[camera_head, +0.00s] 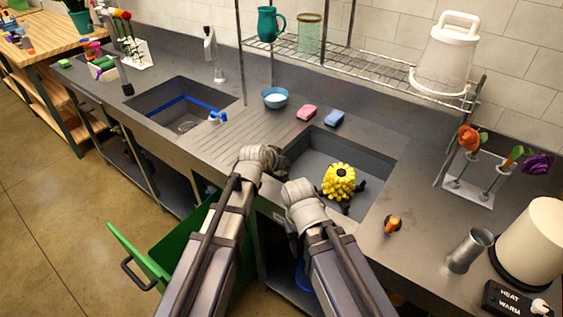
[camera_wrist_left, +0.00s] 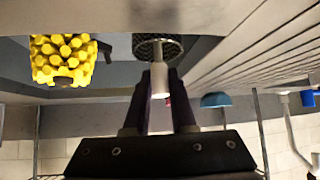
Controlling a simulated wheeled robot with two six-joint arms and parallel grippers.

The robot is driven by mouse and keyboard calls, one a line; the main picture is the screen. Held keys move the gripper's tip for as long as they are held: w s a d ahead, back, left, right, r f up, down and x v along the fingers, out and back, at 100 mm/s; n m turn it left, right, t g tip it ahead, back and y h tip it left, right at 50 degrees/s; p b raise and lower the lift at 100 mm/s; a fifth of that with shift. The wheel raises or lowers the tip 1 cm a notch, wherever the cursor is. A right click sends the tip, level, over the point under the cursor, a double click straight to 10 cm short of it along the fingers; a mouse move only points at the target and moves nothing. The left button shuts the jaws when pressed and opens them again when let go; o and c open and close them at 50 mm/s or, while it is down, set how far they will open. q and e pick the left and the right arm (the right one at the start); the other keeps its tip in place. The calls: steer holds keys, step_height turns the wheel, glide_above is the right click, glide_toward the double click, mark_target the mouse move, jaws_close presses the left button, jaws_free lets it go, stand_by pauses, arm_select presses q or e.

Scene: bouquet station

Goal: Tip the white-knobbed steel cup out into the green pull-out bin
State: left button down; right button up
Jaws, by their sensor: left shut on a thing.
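My left gripper (camera_wrist_left: 160,105) is shut on the white knob of the steel cup (camera_wrist_left: 158,47), a perforated basket at the top middle of the left wrist view. In the head view the cup and the left fingertips are hidden by my left wrist, near the counter's front edge at the right sink.
The right sink (camera_head: 300,160) holds a knobbly yellow object (camera_head: 339,181) with dark parts. Behind are a blue bowl (camera_head: 275,97), a pink sponge (camera_head: 307,112) and a blue sponge (camera_head: 334,119). A steel tumbler (camera_head: 468,250) stands at right. The ribbed drainboard (camera_head: 225,135) is mostly clear.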

arm_select(q)
step_height(320, 180, up, 6)
steer(key=p, duration=0.4)
steer(key=shift+f, duration=0.25)
